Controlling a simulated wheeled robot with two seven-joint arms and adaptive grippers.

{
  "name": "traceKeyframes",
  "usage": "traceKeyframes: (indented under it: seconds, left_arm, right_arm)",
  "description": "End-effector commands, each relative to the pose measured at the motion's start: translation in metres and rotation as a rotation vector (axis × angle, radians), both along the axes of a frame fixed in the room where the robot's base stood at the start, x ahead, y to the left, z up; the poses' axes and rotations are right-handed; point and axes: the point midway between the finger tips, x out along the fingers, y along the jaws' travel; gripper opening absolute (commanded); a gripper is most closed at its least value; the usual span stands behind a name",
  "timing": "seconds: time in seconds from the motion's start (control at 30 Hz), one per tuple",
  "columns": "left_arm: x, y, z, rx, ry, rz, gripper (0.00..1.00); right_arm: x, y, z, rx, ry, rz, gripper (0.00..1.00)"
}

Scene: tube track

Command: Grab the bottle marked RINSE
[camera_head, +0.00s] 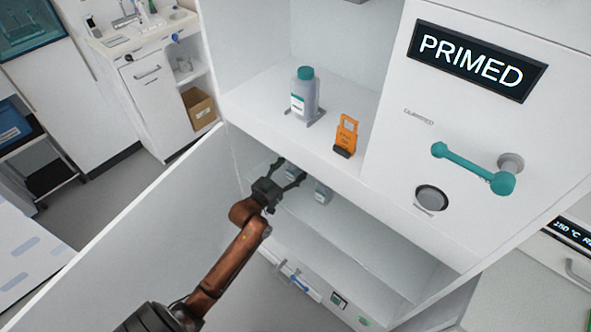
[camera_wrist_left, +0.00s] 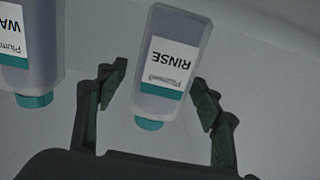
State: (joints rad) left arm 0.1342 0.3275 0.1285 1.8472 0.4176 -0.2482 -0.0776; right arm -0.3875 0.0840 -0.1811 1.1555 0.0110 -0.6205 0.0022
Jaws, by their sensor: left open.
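The bottle marked RINSE (camera_wrist_left: 168,65) is grey-white with a teal cap and shows upside down in the left wrist view, between the fingers and beyond their tips. My left gripper (camera_wrist_left: 162,95) is open and empty, with one finger on each side of the bottle's cap end and gaps on both sides. In the head view the left gripper (camera_head: 282,173) reaches into the lower cabinet compartment. A bottle (camera_head: 322,193) shows there beside the fingers, its label unreadable; another is partly hidden behind the gripper. My right gripper is in neither view.
A second bottle (camera_wrist_left: 32,50), its label starting WA, stands close to the RINSE bottle. An open cabinet door (camera_head: 140,235) is left of my arm. On the shelf above are a grey bottle (camera_head: 304,92) and an orange tag (camera_head: 346,133). A PRIMED display (camera_head: 478,61) is at right.

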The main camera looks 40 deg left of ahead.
Motion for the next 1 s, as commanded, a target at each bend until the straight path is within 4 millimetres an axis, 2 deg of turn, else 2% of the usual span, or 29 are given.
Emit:
traceKeyframes:
  seconds: [0.3,1.0]
  left_arm:
    - [0.005,-0.0003,0.0002,0.0,0.001,0.0,0.61]
    - [0.0044,0.0004,0.0003,0.001,0.0,0.001,0.13]
  right_arm:
    - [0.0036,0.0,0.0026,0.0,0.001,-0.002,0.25]
    - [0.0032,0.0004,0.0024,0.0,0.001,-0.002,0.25]
